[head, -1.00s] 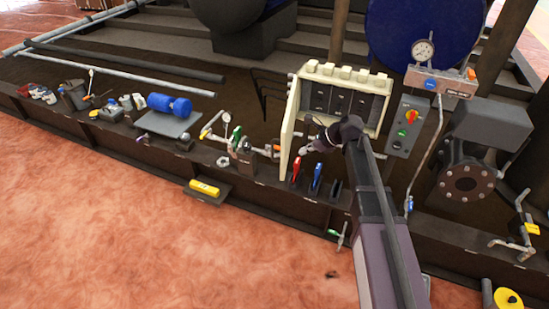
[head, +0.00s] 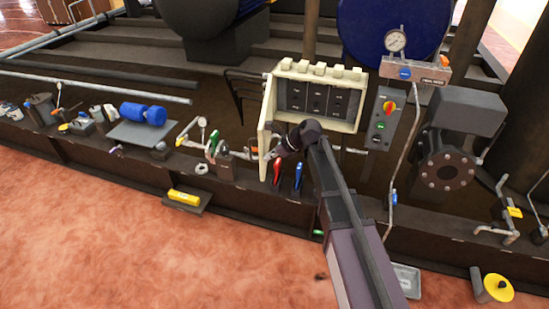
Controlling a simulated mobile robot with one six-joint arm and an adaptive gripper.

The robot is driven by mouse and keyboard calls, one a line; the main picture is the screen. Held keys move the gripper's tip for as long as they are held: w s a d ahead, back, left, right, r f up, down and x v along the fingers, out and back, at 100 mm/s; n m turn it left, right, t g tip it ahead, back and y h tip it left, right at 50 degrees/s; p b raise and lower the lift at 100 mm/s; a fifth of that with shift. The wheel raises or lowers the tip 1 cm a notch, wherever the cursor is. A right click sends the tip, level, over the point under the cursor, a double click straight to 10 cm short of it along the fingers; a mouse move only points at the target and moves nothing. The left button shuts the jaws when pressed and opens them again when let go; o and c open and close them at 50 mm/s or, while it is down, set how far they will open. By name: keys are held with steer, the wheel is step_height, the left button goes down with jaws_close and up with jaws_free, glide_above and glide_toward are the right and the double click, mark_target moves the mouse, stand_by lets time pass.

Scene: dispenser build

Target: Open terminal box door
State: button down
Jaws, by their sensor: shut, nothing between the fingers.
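The terminal box (head: 328,68) is cream, with a dark interior of several panels facing me and a row of pale knobs along its top. Its door (head: 266,128) stands swung out on the left side, at a wide angle to the box, so the inside is exposed. My gripper (head: 271,155) is shut and empty, at the inner side of the door near its lower part. Whether it touches the door cannot be told. My wrist and arm cover the area below the box's opening.
Red (head: 277,172) and blue (head: 299,175) handled tools stand just below the gripper. A grey control box (head: 383,119) with a red-yellow switch is right of the terminal box. A pressure gauge (head: 395,41) and a flanged pump (head: 446,171) stand farther right.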

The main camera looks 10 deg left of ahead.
steer(key=a+f+b, duration=0.1)
steer(key=a, duration=0.5)
steer(key=shift+f, duration=0.4)
